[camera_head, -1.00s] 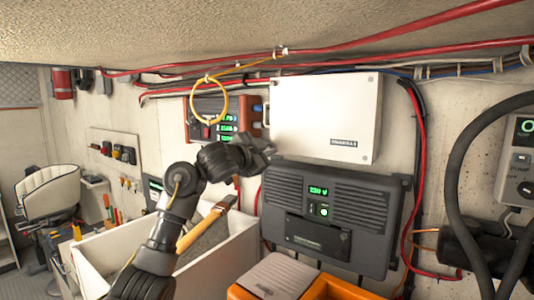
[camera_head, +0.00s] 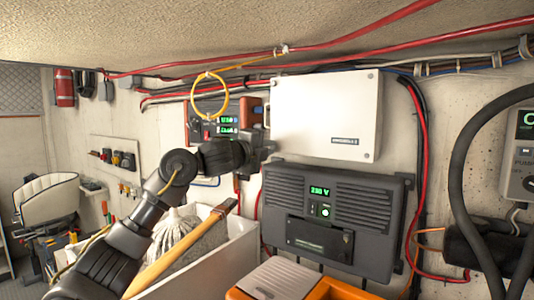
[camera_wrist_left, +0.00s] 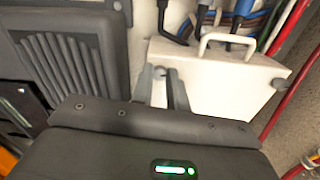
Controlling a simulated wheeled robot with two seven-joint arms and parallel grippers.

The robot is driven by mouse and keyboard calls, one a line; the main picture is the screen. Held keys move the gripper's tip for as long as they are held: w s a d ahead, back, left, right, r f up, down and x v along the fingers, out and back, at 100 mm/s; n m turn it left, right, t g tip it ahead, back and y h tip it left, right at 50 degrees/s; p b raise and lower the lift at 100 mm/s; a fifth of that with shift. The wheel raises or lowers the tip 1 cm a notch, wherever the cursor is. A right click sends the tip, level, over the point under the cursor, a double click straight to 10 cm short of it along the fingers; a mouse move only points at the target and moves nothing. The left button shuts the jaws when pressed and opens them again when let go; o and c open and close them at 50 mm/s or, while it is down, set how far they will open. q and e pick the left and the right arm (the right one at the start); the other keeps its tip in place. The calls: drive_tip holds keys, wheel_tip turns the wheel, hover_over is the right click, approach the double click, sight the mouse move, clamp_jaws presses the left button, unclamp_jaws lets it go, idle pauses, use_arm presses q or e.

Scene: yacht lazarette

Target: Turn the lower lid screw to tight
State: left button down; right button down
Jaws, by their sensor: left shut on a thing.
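The white box (camera_head: 330,115) with a flat lid hangs on the wall above a dark inverter. My left gripper (camera_head: 266,149) is at the lid's lower left corner and hides the lower lid screw in the head view. In the left wrist view, the fingers (camera_wrist_left: 162,84) stand on both sides of that grey screw (camera_wrist_left: 160,72) and are shut on it. The upper lid screw (camera_wrist_left: 280,84) shows at the lid's other corner in that view. The lid's pale handle (camera_wrist_left: 228,36) lies between the two screws. My right gripper is not in view.
The dark inverter (camera_head: 382,192) with a green display is just below the box. Red cables (camera_head: 420,150) run down its right side. A yellow ring (camera_head: 210,98) hangs above my left wrist. A white bin (camera_head: 242,240) with a mop stands below my arm.

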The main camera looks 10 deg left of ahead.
use_arm(q)
drive_tip(key=shift+f+m, duration=0.1)
drive_tip(key=shift+m, duration=0.5)
drive_tip(key=shift+d, duration=0.1)
drive_tip(key=c, duration=1.4)
unclamp_jaws()
drive_tip(key=shift+o, duration=0.2)
drive_tip(key=shift+s+b, duration=0.1)
drive_tip(key=shift+b, duration=0.2)
drive_tip(key=shift+s, duration=0.2)
drive_tip(key=b+v, duration=0.5)
drive_tip(key=v, duration=0.5)
